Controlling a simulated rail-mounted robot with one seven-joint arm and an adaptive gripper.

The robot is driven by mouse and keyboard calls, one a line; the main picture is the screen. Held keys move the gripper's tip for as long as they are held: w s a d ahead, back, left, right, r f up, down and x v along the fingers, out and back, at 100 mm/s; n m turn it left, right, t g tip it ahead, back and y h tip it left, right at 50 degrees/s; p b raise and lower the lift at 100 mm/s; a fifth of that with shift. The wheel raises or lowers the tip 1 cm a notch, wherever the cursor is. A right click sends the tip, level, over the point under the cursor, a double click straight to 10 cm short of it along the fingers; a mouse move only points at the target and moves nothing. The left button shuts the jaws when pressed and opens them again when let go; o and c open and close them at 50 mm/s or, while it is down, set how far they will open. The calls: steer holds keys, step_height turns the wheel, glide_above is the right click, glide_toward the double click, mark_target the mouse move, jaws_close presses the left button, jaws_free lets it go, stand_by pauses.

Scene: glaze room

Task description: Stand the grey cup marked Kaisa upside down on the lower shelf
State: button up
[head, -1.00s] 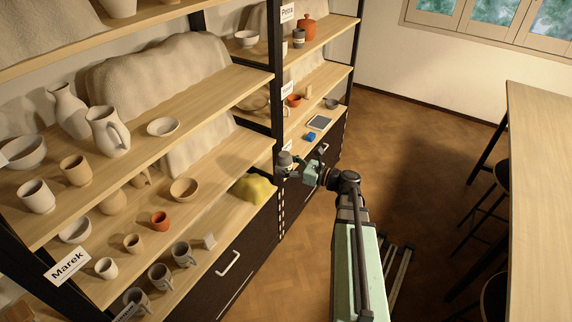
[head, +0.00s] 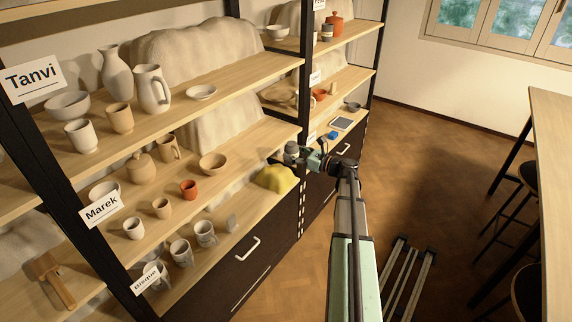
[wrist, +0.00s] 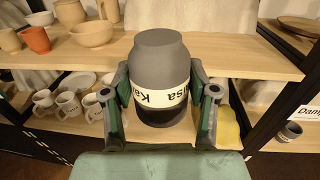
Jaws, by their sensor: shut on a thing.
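The grey cup marked Kaisa (wrist: 160,72) is held in my gripper (wrist: 160,100), with one finger on each side. Its pale name band reads upside down and its closed grey base faces up, so the cup is inverted. A darker band shows below the label; the rim is hidden. In the head view the cup (head: 291,148) and my gripper (head: 312,158) are in front of the shelf unit, near the post between its two bays. In the wrist view the lower shelf (wrist: 100,135) lies behind and below the cup, which appears clear of it.
Several marked mugs (wrist: 68,104) stand on the lower shelf to the left. A yellow lump (wrist: 228,126) lies there to the right. The shelf above (wrist: 230,52) carries a bowl (wrist: 93,33) and a terracotta cup (wrist: 35,40). Another grey cup (wrist: 290,131) stands beyond the post.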

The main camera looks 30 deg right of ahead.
steer(key=shift+w+a, duration=0.25)
steer(key=shift+w, duration=0.8)
steer(key=x, duration=0.5)
steer(key=f+x, duration=0.1)
steer(key=x, duration=0.4)
steer(key=d+x, duration=0.1)
steer(key=x, duration=0.4)
steer(key=shift+w+f+b, duration=0.2)
steer(key=shift+w+b, duration=0.1)
steer(key=shift+w, duration=0.1)
steer(key=shift+f, duration=0.55)
steer(key=shift+f+b, duration=0.25)
steer(key=shift+b, duration=0.2)
steer(key=o, duration=1.1)
steer(key=shift+o, duration=0.2)
steer(key=shift+s+d, duration=0.1)
steer(key=shift+s, duration=0.05)
steer(key=v, duration=1.1)
steer(key=shift+s+d, duration=0.2)
steer(key=shift+s, duration=0.15)
